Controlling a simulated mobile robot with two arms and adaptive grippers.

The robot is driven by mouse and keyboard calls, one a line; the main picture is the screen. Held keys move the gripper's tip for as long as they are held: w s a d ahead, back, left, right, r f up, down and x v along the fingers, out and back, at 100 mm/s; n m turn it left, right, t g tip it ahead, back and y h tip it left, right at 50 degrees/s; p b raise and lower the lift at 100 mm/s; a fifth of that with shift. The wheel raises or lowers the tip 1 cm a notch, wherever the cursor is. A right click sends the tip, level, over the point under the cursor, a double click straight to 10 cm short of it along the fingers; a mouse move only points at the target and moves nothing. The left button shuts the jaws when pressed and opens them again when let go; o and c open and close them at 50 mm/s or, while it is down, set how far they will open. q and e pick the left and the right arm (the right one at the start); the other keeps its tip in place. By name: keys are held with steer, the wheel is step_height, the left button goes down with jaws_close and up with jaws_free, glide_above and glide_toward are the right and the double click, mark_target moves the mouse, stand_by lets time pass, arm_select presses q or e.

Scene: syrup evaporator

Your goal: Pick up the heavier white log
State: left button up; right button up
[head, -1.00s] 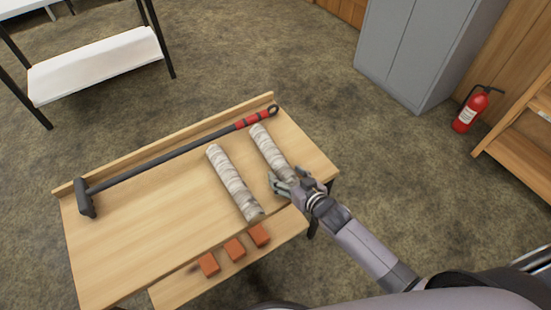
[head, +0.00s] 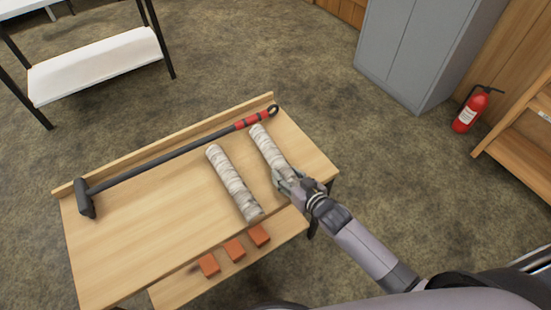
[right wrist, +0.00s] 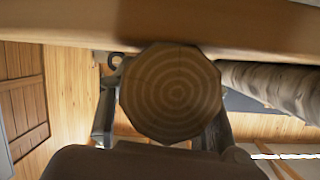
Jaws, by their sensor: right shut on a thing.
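Two white birch logs lie side by side on the wooden table (head: 130,225). My right gripper (head: 287,177) is shut on the near end of the right log (head: 266,147), which still appears to lie on the table. In the right wrist view, this log's ringed end (right wrist: 172,92) sits between the fingers. The left log (head: 233,182) lies apart from the gripper and also shows in the right wrist view (right wrist: 275,85). I cannot tell by sight which log is heavier. My left gripper is not in view.
A long black tool with a red grip (head: 165,160) lies along the table's raised back edge. Several orange-brown blocks (head: 235,249) sit on a lower shelf at the front. A grey cabinet (head: 415,45) and a fire extinguisher (head: 469,110) stand at the right.

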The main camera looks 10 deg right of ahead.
jaws_close()
steer(key=shift+w+r, duration=0.1)
steer(key=shift+r, duration=0.4)
step_height(320, 180, up, 19)
steer(key=p, duration=0.3)
steer(key=shift+r, duration=0.15)
